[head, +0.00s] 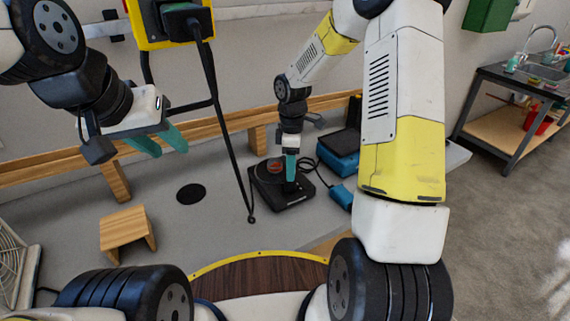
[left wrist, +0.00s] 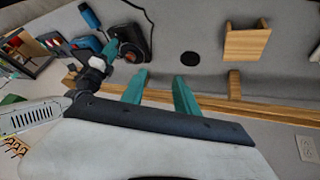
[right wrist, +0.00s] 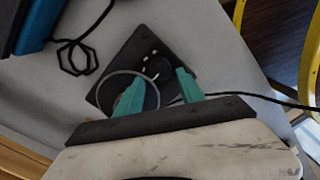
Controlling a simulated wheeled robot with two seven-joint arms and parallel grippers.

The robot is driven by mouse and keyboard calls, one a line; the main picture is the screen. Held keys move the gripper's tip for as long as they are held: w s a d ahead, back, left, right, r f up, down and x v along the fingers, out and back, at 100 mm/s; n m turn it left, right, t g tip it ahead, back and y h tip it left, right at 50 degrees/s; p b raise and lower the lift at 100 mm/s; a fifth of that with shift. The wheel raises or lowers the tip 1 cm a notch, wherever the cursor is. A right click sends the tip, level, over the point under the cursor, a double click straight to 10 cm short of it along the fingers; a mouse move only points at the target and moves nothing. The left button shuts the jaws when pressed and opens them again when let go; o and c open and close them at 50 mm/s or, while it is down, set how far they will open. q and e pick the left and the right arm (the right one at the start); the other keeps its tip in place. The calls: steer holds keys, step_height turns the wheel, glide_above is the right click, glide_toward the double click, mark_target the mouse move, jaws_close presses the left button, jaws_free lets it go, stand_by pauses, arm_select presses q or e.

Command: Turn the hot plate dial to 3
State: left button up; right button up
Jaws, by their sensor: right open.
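The hot plate (head: 293,199) is a black unit on the grey worktop with a reddish round top. It also shows in the left wrist view (left wrist: 141,33) and the right wrist view (right wrist: 112,92). Its dark dial (right wrist: 151,67) appears between and just beyond my right fingertips, with pale marks near it; I cannot read its setting. My right gripper (right wrist: 160,76) is open, with teal fingers pointing down over the hot plate's dial side; I cannot tell whether they touch the dial. My left gripper (head: 165,145) is open and empty, raised above the worktop at the left.
A small wooden stand (head: 124,222) and a black disc (head: 191,193) lie on the worktop left of the hot plate. A blue box (head: 338,160) and a blue item (head: 341,196) sit to its right. A black cable (head: 232,150) hangs from a yellow box (head: 150,30).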

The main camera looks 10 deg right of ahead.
mark_target(290, 185)
steer(key=shift+s+f, duration=0.15)
steer(key=shift+f, duration=2.1)
jaws_close()
